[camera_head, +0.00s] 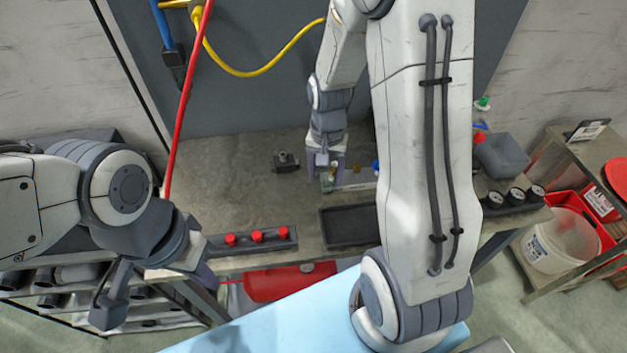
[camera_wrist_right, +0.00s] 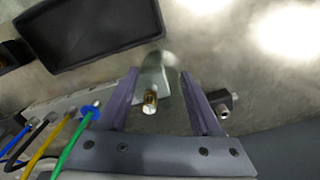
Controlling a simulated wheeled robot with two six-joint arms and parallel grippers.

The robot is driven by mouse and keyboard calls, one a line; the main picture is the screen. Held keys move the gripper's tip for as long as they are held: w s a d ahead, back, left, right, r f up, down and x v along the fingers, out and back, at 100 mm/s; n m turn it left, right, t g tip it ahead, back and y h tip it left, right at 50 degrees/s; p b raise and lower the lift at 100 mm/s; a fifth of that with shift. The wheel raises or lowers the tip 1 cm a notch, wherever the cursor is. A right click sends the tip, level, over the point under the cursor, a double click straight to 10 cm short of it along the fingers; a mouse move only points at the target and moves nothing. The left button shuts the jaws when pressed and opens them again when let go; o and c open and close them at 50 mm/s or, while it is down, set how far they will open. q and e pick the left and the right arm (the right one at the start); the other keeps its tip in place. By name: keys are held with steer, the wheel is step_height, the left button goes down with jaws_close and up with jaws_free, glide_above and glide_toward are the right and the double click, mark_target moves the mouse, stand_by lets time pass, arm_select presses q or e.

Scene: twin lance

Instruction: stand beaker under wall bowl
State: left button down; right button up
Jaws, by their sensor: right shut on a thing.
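My right gripper (camera_head: 325,168) is low over the workbench (camera_head: 240,180), in the middle of the head view. In the right wrist view its purple fingers (camera_wrist_right: 160,78) are shut on a pale, see-through thing, taken to be the beaker (camera_wrist_right: 172,68). Its outline is faint, and I cannot tell whether it touches the bench. My left gripper (camera_head: 205,278) is at the lower left, by the bench's front edge; its fingers are mostly hidden, so its opening is unclear. I cannot make out a wall bowl in either view.
A black tray (camera_head: 350,227) lies in front of the right gripper. A strip with red knobs (camera_head: 255,238) lines the front edge. A small metal fitting (camera_head: 286,162) is left of the gripper. Bare bench lies left.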

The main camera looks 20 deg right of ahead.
steer(key=w+a+f, duration=0.2)
steer(key=shift+w+a, duration=0.3)
steer(key=shift+f+p, duration=0.65)
steer(key=shift+f, duration=1.5)
steer(key=shift+f, duration=0.2)
steer(key=o, duration=1.3)
steer(key=shift+o, duration=0.2)
steer(key=shift+r, duration=0.1)
